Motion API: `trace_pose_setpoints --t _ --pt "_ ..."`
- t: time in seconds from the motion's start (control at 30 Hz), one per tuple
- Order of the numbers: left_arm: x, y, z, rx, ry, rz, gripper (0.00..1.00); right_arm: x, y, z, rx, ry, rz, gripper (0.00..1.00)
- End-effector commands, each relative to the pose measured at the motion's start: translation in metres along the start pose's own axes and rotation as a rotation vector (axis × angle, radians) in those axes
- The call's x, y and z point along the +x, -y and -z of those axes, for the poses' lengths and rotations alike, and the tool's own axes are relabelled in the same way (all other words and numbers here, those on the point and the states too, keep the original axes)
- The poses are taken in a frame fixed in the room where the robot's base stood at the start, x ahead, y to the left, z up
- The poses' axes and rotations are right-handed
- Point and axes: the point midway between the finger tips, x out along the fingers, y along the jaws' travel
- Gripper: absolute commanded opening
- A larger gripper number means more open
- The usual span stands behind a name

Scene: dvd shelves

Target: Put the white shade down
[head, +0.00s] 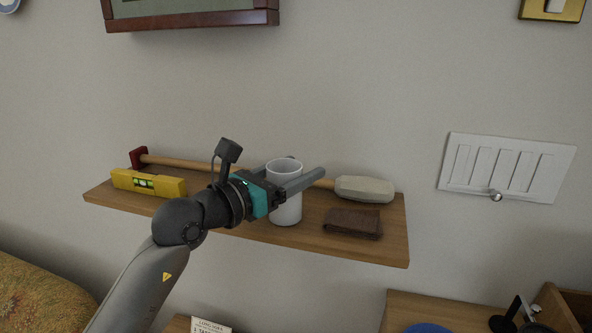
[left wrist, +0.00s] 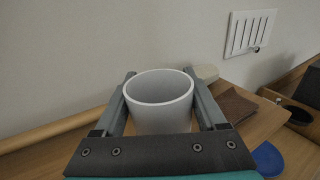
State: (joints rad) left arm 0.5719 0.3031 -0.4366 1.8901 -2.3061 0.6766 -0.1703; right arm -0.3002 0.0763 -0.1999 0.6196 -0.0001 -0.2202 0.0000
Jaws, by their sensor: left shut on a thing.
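The white shade (head: 286,204) is an open-topped white cylinder, upright over the middle of the wooden wall shelf (head: 390,246). My left gripper (head: 303,169) reaches in from the left, its fingers on either side of the shade's upper part, shut on it. The left wrist view shows the shade (left wrist: 160,112) between the two grey fingers, its rim facing up. I cannot tell for certain whether its base touches the shelf. My right gripper is not in view.
On the shelf are a yellow level (head: 150,183) at left, a long wooden-handled tool (head: 180,163) along the back, a pale oblong block (head: 364,189) at back right, and a brown wallet (head: 353,223) at front right. A white switch panel (head: 507,168) is on the wall.

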Motion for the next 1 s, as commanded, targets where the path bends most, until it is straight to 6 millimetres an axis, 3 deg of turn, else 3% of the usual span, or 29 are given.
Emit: trace_pose_setpoints --t 0.23,0.27,0.47,0.8,1.0 --pt "0.000 0.000 0.004 0.000 0.001 0.000 0.16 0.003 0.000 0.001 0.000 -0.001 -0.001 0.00" --pt "0.000 0.000 0.003 0.000 0.000 0.000 0.77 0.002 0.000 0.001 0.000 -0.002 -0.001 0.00" --pt "0.000 0.000 0.003 0.000 0.000 0.000 0.99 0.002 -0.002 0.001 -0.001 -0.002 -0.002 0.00" --pt "0.000 0.000 -0.003 0.001 0.001 0.000 1.00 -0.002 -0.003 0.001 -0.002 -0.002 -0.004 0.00" --pt "-0.026 0.000 0.001 0.002 -0.002 -0.001 1.00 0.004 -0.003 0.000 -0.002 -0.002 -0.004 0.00"
